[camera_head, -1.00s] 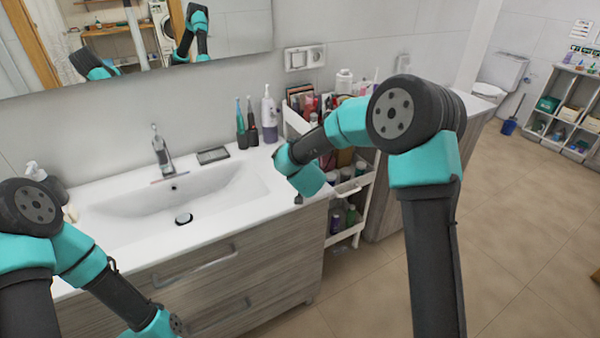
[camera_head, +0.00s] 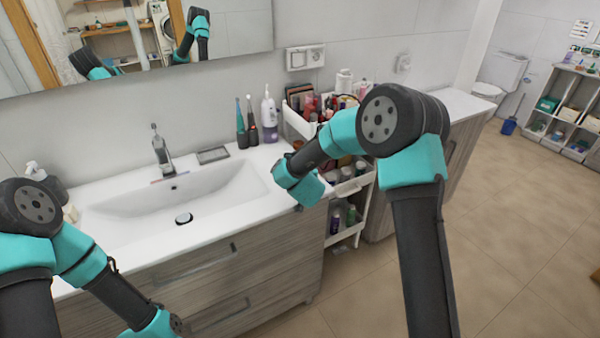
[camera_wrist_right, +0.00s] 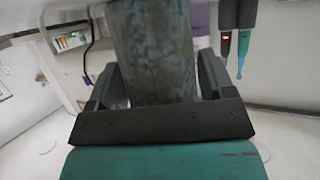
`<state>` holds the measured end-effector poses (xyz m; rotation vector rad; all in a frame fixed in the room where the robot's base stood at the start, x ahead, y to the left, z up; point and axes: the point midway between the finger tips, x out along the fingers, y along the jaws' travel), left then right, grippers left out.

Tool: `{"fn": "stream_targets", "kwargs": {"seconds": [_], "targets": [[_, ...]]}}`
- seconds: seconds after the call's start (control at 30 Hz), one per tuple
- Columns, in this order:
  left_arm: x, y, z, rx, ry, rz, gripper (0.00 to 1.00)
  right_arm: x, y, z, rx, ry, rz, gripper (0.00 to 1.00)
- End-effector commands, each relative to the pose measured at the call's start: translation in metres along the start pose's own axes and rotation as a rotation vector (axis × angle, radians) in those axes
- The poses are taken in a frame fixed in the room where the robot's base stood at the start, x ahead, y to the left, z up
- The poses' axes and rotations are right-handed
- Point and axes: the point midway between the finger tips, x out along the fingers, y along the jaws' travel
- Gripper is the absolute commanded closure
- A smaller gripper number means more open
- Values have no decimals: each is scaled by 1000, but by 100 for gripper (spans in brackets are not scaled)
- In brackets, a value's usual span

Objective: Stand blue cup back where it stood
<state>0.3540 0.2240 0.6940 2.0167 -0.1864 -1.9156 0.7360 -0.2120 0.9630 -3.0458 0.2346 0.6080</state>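The blue cup (camera_wrist_right: 153,38), mottled blue and grey, fills the middle of the right wrist view. My right gripper (camera_wrist_right: 158,78) is shut on it, with one dark finger against each side. The cup's far end runs out of the top of that view. In the head view the right wrist is over the counter's right front corner, and its own links hide the fingers and the cup. My left gripper is below the lower edge of the head view.
The white washbasin counter (camera_head: 105,233) has open room around the basin. Electric toothbrushes (camera_head: 246,122) and a pump bottle (camera_head: 269,115) stand at its back right. The crowded cosmetics cart (camera_head: 297,122) stands close to the right of the counter, beside my right forearm.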

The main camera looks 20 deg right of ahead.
Motion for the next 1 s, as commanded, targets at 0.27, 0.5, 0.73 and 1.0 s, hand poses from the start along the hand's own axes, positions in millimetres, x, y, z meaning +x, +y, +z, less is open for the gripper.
{"fn": "stream_targets", "kwargs": {"seconds": [0.27,0.5,0.73,1.0], "targets": [[0,0,0,0,0,0,57,0,0,0,0,0,0,10],[0,0,0,0,0,0,57,-2,0,-4,0,1,-1,10],[0,0,0,0,0,0,57,-30,-1,-3,-1,0,-2,10],[0,0,0,0,0,0,57,-81,0,-4,0,0,-2,10]]}}
